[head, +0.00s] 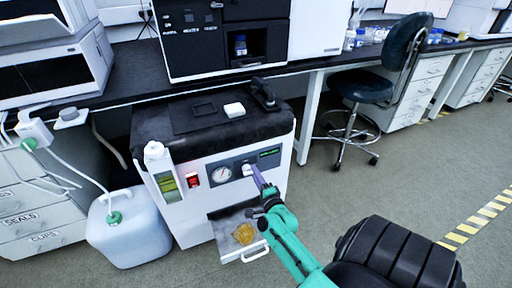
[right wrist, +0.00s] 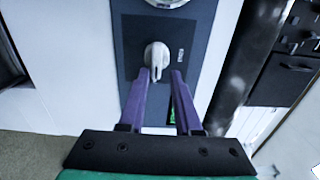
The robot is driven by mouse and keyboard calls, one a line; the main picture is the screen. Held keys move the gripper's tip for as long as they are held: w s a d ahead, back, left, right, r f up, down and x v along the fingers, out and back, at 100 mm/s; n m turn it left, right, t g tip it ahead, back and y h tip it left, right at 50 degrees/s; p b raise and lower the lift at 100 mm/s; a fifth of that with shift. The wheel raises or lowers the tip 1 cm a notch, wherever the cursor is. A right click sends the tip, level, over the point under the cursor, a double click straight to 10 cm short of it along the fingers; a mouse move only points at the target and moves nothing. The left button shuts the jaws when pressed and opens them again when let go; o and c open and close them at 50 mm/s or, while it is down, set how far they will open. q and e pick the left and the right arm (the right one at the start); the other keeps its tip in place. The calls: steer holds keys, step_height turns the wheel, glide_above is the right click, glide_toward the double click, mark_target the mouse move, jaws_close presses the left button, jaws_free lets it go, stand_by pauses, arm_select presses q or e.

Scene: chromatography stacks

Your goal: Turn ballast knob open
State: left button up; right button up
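The ballast knob (head: 247,170) is a small white knob on the dark front panel of the white pump unit, right of the round gauge. In the right wrist view the knob (right wrist: 156,57) is a pale grip with its narrow end pointing down toward my fingers. My right gripper (head: 257,172) is at the panel. In the right wrist view the purple fingers of the gripper (right wrist: 160,74) are apart, one on each side of the knob's lower end, with a small gap visible. Whether either finger touches it is not clear. My left gripper is out of view.
A gauge (head: 222,174), a red switch (head: 192,180) and a green display (head: 269,153) are near the knob. Below, an open drawer (head: 228,224) sticks out. A white jug (head: 125,232) stands left. Floor at right is clear up to a chair (head: 362,90).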

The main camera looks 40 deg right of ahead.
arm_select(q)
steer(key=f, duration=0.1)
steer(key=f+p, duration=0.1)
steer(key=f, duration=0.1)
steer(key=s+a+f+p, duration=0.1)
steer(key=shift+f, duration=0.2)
arm_select(e)
steer(key=v, duration=1.4)
steer(key=shift+s+f, duration=0.15)
steer(key=shift+s, duration=0.1)
steer(key=shift+w+a, duration=0.1)
steer(key=shift+a, duration=0.05)
